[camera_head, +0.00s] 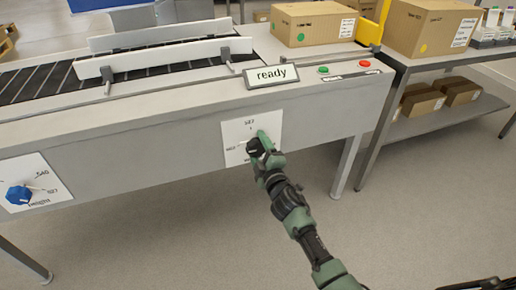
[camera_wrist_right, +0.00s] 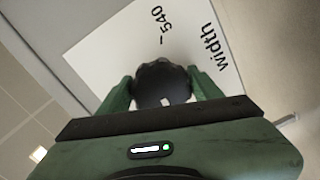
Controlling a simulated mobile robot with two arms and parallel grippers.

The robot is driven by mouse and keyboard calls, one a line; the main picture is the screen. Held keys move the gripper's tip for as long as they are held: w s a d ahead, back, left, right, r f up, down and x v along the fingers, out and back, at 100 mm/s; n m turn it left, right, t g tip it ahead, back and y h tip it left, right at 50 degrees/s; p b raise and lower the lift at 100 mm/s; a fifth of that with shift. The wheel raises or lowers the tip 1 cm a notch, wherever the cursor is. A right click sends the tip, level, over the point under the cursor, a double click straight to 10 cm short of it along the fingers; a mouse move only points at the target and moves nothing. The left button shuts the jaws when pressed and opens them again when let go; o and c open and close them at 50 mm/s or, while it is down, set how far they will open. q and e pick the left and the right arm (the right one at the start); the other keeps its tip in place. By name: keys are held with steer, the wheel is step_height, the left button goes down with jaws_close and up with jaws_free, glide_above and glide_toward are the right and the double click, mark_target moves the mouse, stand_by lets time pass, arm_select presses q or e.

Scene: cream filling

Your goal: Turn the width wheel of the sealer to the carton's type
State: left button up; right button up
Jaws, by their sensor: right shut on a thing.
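The black width wheel (camera_head: 254,147) sits on a white dial plate (camera_head: 236,130) on the sealer's grey front. My right gripper (camera_head: 263,145) is shut on the wheel, with one green finger on either side. In the right wrist view the wheel (camera_wrist_right: 160,82) lies between the fingers, and a small white mark shows on it. The plate (camera_wrist_right: 128,40) there reads "540" and "width". The gripper hides part of the plate in the head view. A brown carton (camera_head: 312,24) with a green dot and a white label stands on the sealer's top. My left gripper is not in view.
A blue height wheel (camera_head: 18,194) is at the left of the front. A sign (camera_head: 270,75) reads "ready", beside green (camera_head: 323,69) and red (camera_head: 365,63) buttons. A carton with a yellow dot (camera_head: 430,28) stands on the right bench. The floor in front is clear.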

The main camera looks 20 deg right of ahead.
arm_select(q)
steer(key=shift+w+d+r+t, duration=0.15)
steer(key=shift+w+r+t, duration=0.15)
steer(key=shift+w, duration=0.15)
arm_select(e)
steer(key=shift+n, duration=1.3)
steer(key=o, duration=1.4)
steer(key=shift+s, duration=0.25)
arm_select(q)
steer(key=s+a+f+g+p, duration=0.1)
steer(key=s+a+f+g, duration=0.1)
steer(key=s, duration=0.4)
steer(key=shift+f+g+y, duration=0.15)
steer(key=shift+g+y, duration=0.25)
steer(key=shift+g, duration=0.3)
arm_select(e)
steer(key=s, duration=0.7)
steer(key=shift+s+d, duration=0.15)
steer(key=shift+s, duration=0.05)
